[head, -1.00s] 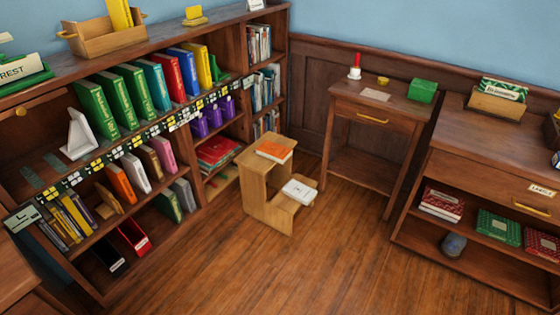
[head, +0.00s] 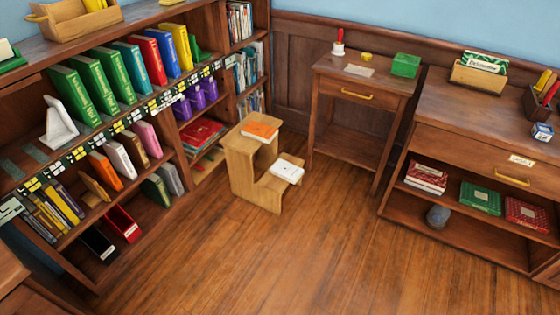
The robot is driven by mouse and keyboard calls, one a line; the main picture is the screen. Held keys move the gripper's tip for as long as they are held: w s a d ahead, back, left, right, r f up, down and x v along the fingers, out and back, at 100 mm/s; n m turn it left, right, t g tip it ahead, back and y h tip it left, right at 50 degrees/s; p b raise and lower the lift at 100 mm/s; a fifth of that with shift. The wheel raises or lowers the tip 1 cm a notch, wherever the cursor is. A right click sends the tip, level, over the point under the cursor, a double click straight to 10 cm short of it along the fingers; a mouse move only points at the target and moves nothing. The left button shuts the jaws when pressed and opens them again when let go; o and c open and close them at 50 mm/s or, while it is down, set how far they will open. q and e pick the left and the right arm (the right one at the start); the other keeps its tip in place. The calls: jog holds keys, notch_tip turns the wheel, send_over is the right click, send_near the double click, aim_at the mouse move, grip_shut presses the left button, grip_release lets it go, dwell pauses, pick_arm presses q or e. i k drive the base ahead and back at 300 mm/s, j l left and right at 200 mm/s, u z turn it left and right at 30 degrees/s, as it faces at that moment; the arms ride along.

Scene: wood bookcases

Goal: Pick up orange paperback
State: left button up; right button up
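An orange book (head: 260,131) lies flat on the top step of a wooden step stool (head: 241,165). A white book (head: 287,171) lies on the stool's lower step. Another orange book (head: 106,171) stands upright on the middle shelf of the left bookcase, beside white, brown and pink books. Neither of my grippers is in view.
The tall bookcase (head: 177,110) fills the left side. A small side table (head: 362,90) stands behind the stool to the right. A low cabinet (head: 470,145) stands at the right. The wooden floor (head: 300,250) in front of the stool is clear.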

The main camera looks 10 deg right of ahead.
aim_at(261, 132)
jog(key=i+l, duration=0.1)
jog(key=i, duration=0.45)
jog(key=i+l, duration=0.1)
jog(key=i, duration=0.45)
jog(key=i+l+u, duration=0.1)
jog(key=i, duration=0.45)
